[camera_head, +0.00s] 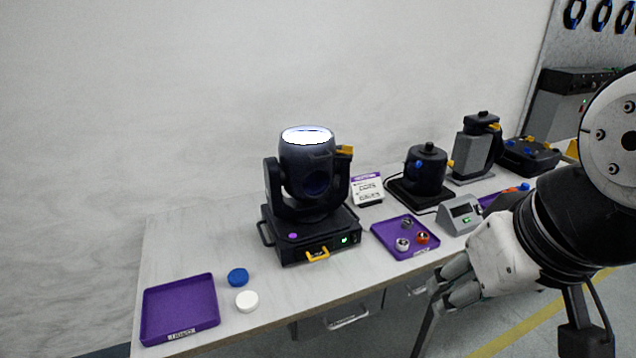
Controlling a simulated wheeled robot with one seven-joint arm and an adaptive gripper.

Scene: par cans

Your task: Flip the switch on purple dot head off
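The purple dot head is a black moving-head light (308,170) on a black base (310,236), standing on the bench. Its lens at the top glows white. A purple dot (293,236) marks the base front, with a yellow handle (317,254) below. At the right of the base front is a small green-lit part (344,240), which may be the switch; its position is too small to tell. My gripper (447,290) is to the right of the head and apart from it, in front of the bench edge. Its fingers point left, and nothing shows between them.
A purple tray (180,308), a blue cap (238,276) and a white cap (246,301) lie left of the head. A purple tray with small parts (388,236) and a grey box (460,214) lie to the right. Other black fixtures (428,170) stand further right.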

